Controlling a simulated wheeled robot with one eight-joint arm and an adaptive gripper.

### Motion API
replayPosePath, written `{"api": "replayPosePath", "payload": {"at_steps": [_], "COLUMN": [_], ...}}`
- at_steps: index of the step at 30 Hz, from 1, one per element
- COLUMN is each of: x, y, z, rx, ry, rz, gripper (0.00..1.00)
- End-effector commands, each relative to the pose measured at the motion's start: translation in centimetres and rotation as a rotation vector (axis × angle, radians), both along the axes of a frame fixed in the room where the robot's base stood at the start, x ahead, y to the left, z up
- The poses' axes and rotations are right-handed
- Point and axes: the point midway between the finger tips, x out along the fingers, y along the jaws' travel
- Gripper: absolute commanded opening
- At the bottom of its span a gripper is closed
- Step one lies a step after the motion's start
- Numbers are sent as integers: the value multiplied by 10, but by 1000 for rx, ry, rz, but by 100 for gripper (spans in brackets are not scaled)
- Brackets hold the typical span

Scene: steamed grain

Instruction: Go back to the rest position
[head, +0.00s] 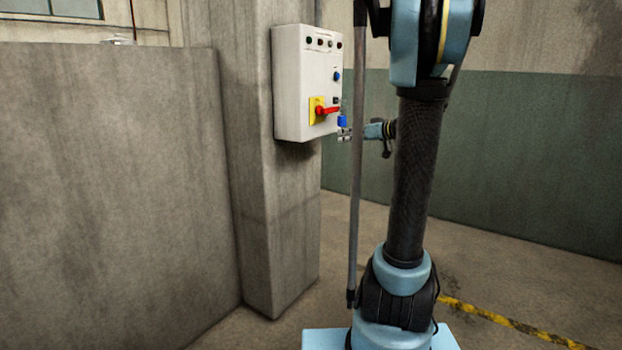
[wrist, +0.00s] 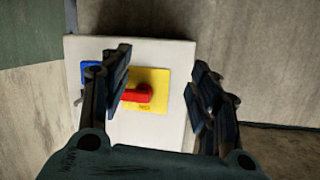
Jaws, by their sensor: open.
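My gripper (wrist: 163,85) is open in the wrist view, with its two dark fingers apart and nothing between them that I can see held. Beyond the fingers is a white control box (wrist: 152,52) with a red switch handle (wrist: 138,93) on a yellow plate (wrist: 160,78). In the head view the same box (head: 290,85) hangs on a concrete pillar, and its red handle (head: 329,110) points to the right. My gripper (head: 345,134) is small there, just right of the box's lower part and partly hidden by my arm. Whether it touches the box I cannot tell.
The concrete pillar (head: 275,230) stands behind the box, with a low concrete wall (head: 110,190) to its left. A green and grey wall (head: 530,150) is at the back right. A yellow-black floor stripe (head: 510,322) runs across the open floor at right.

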Motion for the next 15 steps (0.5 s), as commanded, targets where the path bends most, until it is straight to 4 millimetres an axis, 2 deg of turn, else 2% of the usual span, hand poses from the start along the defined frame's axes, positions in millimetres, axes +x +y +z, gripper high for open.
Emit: {"api": "replayPosePath", "payload": {"at_steps": [1, 6, 9, 15], "x": [-18, -75, -110, -179], "y": [13, 41, 53, 63], "z": [-8, -40, -61, -104], "rx": [-14, -70, -105, -191], "ry": [50, 230, 333, 526], "rz": [11, 21, 13, -33], "gripper": [56, 56, 56, 56]}}
